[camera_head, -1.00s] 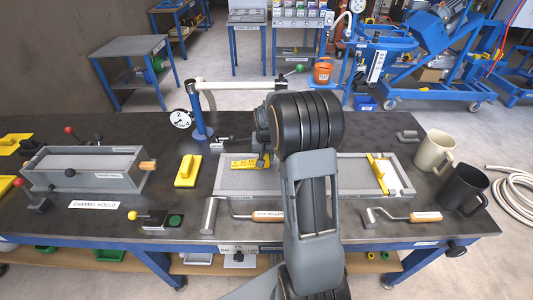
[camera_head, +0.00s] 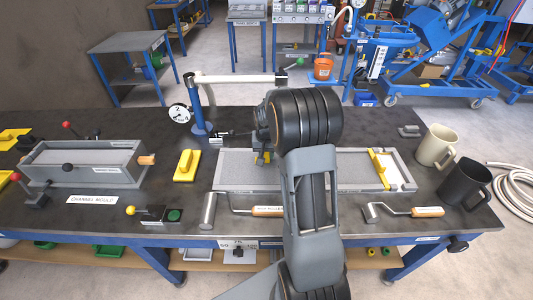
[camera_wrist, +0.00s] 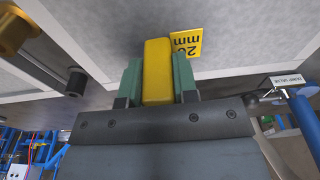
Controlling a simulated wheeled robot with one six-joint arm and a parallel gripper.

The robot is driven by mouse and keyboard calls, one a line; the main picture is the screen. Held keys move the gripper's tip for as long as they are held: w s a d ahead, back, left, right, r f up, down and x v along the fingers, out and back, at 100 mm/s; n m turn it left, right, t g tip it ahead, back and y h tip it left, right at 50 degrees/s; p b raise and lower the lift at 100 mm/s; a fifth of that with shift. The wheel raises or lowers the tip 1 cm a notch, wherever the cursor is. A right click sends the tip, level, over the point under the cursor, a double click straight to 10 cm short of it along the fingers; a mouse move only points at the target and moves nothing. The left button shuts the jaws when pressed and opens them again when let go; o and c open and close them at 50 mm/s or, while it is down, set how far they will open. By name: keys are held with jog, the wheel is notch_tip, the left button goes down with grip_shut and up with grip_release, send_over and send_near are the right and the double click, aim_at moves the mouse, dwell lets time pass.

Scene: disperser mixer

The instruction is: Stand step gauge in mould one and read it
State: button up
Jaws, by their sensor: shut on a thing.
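My gripper (camera_wrist: 158,78) is shut on the yellow step gauge (camera_wrist: 157,62), with one green finger pad on each side of its grip block. A yellow plate of the gauge marked "20 mm" shows beside the block, upside down in the wrist view. In the head view my gripper (camera_head: 261,158) is over the left part of a long, shallow grey mould (camera_head: 350,190), and my arm covers most of the gauge. I cannot tell whether the gauge touches the mould floor. No label showing clearly names mould one.
A yellow bar (camera_head: 378,168) crosses the mould's right end. Two rollers (camera_head: 209,211) (camera_head: 372,213) lie in front. Two mugs (camera_head: 463,184) stand right. A channel mould (camera_head: 85,165) sits far left.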

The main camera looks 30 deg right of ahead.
jog(key=shift+f, duration=0.1)
jog(key=o, duration=1)
notch_tip(320, 180, up, 14)
jog(key=s, duration=0.1)
jog(key=shift+s+a, duration=0.15)
jog(key=shift+a, duration=0.2)
jog(key=s+a+r+n+t+p, duration=0.2)
jog(key=s+a+n, duration=0.4)
jog(key=s+a, duration=0.8)
jog(key=s+p, duration=0.1)
jog(key=s, duration=0.3)
jog(key=shift+s+a+y, duration=0.25)
jog(key=shift+a+y, duration=0.05)
jog(key=shift+a, duration=0.05)
